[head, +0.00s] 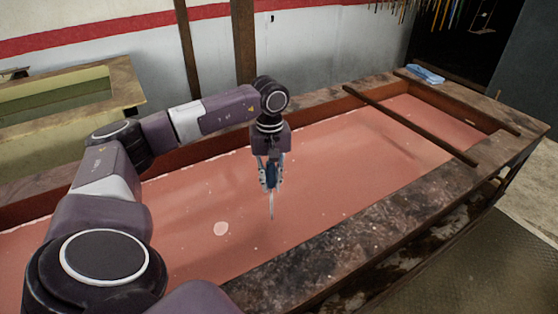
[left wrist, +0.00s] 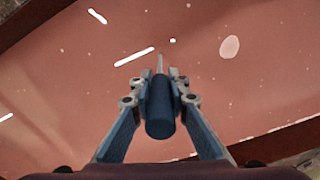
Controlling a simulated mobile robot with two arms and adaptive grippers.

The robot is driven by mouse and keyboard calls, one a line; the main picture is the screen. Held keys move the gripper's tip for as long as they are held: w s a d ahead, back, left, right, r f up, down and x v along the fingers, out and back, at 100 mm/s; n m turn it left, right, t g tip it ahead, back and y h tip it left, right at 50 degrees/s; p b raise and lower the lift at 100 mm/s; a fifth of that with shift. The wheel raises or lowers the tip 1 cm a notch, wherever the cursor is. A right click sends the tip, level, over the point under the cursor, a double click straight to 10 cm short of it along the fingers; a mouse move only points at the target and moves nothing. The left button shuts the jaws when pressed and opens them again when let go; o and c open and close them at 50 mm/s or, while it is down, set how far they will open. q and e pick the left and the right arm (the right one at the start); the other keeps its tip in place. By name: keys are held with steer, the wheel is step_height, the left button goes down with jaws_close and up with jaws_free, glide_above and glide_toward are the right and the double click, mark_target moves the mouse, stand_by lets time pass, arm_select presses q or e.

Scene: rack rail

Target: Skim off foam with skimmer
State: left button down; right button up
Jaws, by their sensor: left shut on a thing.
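My left gripper (head: 270,178) is shut on the skimmer (head: 272,207), which points down over the pink liquid in the long vat (head: 330,262). In the left wrist view the skimmer's dark blue handle (left wrist: 160,112) sits between the two fingers, with a thin pale shaft beyond it. The skimmer's far end is too small to make out, and I cannot tell whether it touches the liquid. A pale round foam patch (head: 221,229) lies on the liquid, left of and nearer than the skimmer. The patch also shows at upper right in the left wrist view (left wrist: 229,47). Small white specks are scattered around.
A blue folded cloth (head: 426,74) rests on the far rim. A second vat (head: 122,82) stands at far left. Two posts (head: 243,45) rise behind the vat. The floor at lower right is clear.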

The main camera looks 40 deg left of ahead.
arm_select(q)
steer(key=s+a+b, duration=0.5)
steer(key=s+a, duration=0.2)
steer(key=s, duration=0.4)
steer(key=shift+a, duration=0.15)
stand_by(0.6)
step_height(320, 180, up, 14)
steer(key=p, duration=1)
steer(key=shift+r+p, duration=0.2)
steer(key=shift+p, duration=0.15)
stand_by(0.7)
steer(key=shift+s, duration=0.1)
stand_by(2.8)
